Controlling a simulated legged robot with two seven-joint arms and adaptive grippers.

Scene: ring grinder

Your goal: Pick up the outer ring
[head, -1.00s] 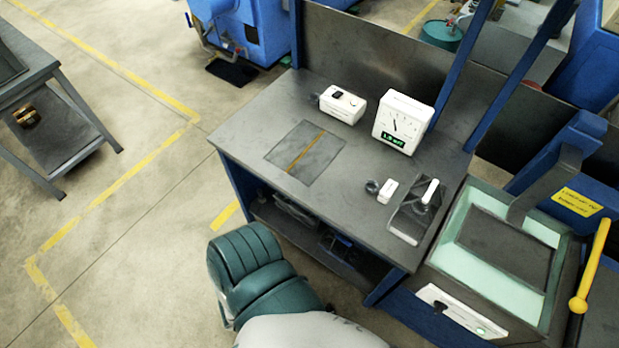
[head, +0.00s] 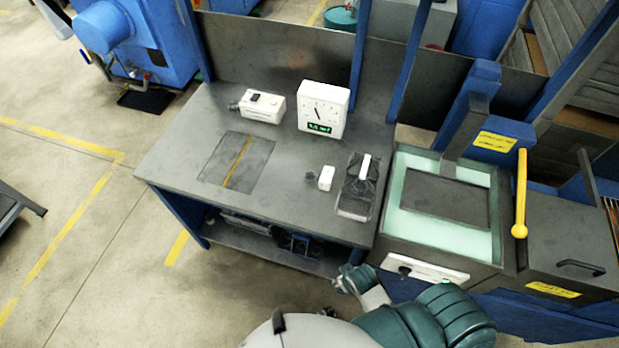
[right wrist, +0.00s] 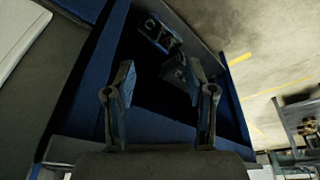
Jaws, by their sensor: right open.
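I cannot pick out an outer ring for certain in either current view. My right gripper (right wrist: 161,72) is open, with its two fingers apart and nothing between them in the right wrist view. Beyond it is the dark space under the workbench, with small blue-grey items (right wrist: 160,36) inside. Parts of my arm show at the bottom of the head view, in front of the workbench (head: 165,165), but no fingers can be made out there. My left gripper is not in view.
A lower shelf (head: 235,236) holds dark items. A green-rimmed machine (head: 398,222) stands right; floor (head: 80,240) is clear left.

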